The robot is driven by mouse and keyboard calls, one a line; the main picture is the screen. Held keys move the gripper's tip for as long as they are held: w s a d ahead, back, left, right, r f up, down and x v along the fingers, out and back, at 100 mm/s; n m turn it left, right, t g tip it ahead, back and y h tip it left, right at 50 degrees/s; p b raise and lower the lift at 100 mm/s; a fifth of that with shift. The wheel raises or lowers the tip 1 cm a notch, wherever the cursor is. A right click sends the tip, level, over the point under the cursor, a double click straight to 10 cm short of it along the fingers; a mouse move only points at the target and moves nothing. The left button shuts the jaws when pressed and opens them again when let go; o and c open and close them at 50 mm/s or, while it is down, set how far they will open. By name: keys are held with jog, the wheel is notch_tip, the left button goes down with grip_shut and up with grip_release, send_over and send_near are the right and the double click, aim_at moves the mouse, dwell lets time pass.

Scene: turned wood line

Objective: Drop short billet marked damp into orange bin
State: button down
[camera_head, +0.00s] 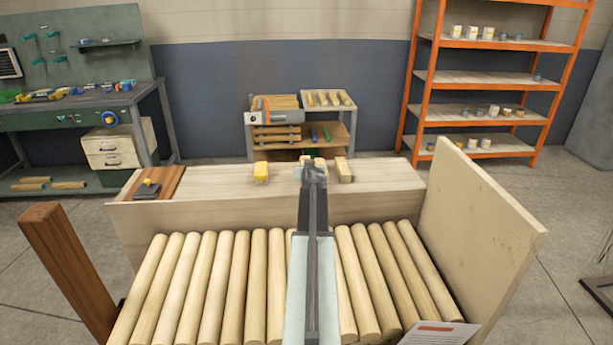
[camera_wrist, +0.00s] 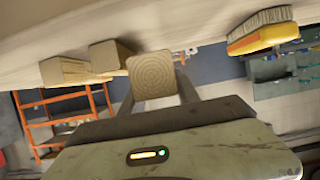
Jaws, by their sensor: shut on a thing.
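My gripper (camera_head: 312,172) reaches out over the wooden ledge in the head view. In the wrist view my gripper (camera_wrist: 156,88) is shut on a short square billet (camera_wrist: 153,74), whose ringed end grain faces the camera between the dark fingers. Two other short billets show beside it in the wrist view, a near one (camera_wrist: 108,55) and a farther one (camera_wrist: 64,70). In the head view a billet (camera_head: 344,170) stands on the ledge right of my gripper. My arm partly hides the others there. No damp mark is readable, and no orange bin shows.
A yellow brush (camera_head: 261,172) lies on the ledge (camera_head: 210,183) left of my gripper; it also shows in the wrist view (camera_wrist: 262,38). Several round rods (camera_head: 195,290) lie in front, with an upright board (camera_head: 480,220) at right. An orange-framed shelf (camera_head: 490,78) stands behind.

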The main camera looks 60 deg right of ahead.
jog(key=w+d, duration=0.2)
jog(key=d, duration=0.1)
jog(key=shift+f, duration=0.2)
notch_tip(320, 180, down, 4)
jog(key=b, duration=0.4)
jog(key=shift+r, duration=0.3)
jog(key=shift+f, duration=0.25)
jog(key=c, duration=1.2)
grip_release()
jog(key=shift+r, duration=0.1)
jog(key=shift+o, duration=0.2)
